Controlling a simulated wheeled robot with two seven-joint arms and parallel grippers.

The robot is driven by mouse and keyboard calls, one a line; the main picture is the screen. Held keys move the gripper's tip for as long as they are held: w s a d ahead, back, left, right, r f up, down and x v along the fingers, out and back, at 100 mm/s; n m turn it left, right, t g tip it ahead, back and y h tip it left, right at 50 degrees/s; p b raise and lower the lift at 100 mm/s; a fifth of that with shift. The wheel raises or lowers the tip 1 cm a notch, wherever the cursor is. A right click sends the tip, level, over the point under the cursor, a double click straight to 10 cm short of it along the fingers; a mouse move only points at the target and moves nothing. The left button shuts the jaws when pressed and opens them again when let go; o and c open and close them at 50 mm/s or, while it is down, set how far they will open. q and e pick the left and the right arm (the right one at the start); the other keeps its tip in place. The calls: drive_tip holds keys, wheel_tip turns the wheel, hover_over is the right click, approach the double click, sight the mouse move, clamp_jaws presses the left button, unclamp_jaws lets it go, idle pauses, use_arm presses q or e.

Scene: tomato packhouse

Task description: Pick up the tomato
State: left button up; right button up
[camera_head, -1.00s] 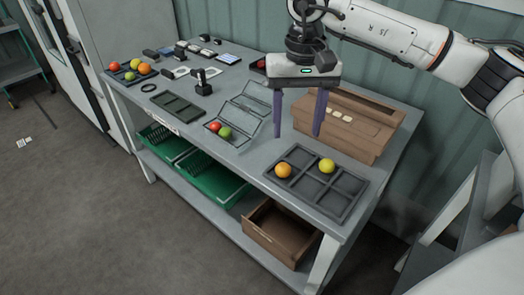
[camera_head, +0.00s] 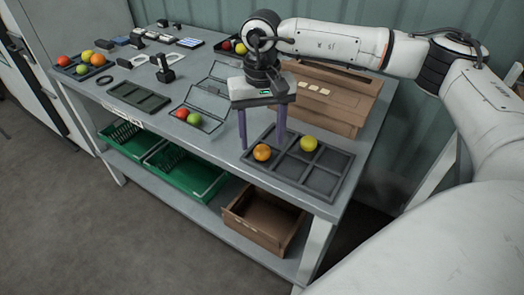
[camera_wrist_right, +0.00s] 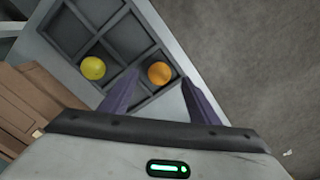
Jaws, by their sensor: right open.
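An orange tomato (camera_head: 262,152) sits in a near-left compartment of the dark divided tray (camera_head: 323,177). A yellow tomato (camera_head: 308,143) sits in another compartment of that tray. My right gripper (camera_head: 262,144) is open and empty, fingers pointing down around the orange tomato's position. In the right wrist view, the orange tomato (camera_wrist_right: 159,73) shows between and just beyond the purple fingertips (camera_wrist_right: 160,78), and the yellow tomato (camera_wrist_right: 93,68) lies to the left. Whether the fingers touch the orange tomato cannot be told. A red tomato (camera_head: 181,113) and a green one (camera_head: 194,119) lie in an open clamshell (camera_head: 205,127). My left gripper is out of view.
A brown box (camera_head: 340,115) stands behind the divided tray. A small tray of several tomatoes (camera_head: 65,60), a scanner-like device (camera_head: 164,68) and a flat dark tray (camera_head: 138,96) are on the left. Green crates (camera_head: 180,176) and a brown crate (camera_head: 262,225) sit on the lower shelf.

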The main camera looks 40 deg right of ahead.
sight(262, 147)
drive_tip(key=shift+d+f, duration=0.1)
drive_tip(key=shift+f, duration=1.45)
drive_tip(key=c, duration=0.9)
drive_tip(key=shift+o, duration=0.2)
drive_tip(key=shift+r, duration=0.15)
